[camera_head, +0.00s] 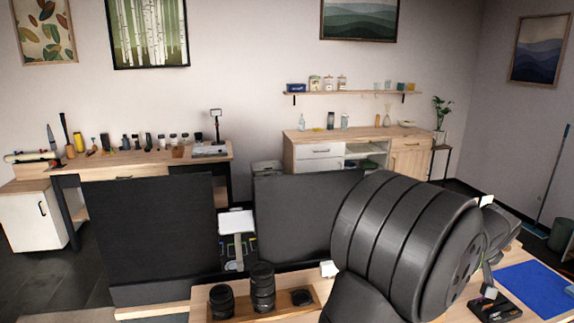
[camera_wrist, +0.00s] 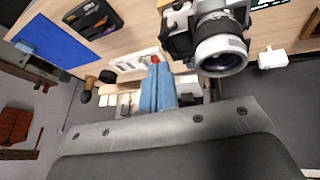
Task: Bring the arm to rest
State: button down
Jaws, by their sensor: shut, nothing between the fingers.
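In the wrist view, my gripper (camera_wrist: 157,82) shows as two blue fingers pressed together, with nothing between them. They point out over the room and the wooden table top (camera_wrist: 130,45), which appears tilted in this view. A silver and black camera (camera_wrist: 205,35) with a large lens is just right of the fingertips; I cannot tell whether they touch. In the head view, my dark arm fills the right foreground and hides my gripper.
On the near table, a wooden tray (camera_head: 235,314) holds black lenses. A blue mat (camera_head: 535,288) and a black case (camera_head: 495,306) lie at its right. Two dark panels (camera_head: 152,238) (camera_head: 300,215) stand behind the table. A workbench (camera_head: 140,165) and a cabinet (camera_head: 320,150) line the back wall.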

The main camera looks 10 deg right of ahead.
jog(key=shift+a+f+h, duration=1.4)
jog(key=shift+a+f, duration=0.55)
jog(key=shift+a, duration=0.2)
jog(key=v, duration=0.6)
jog(key=d+r+m+y, duration=0.1)
jog(key=r+m, duration=0.3)
jog(key=m, duration=0.4)
jog(key=s+d+r+m+y, duration=0.1)
jog(key=d+r+m+y, duration=0.1)
jog(key=r+m, duration=0.3)
jog(key=shift+s+d+r+m+g+y, duration=0.2)
jog(key=shift+s+m+g+y, duration=0.15)
jog(key=shift+m, duration=1.35)
jog(key=shift+f, duration=0.2)
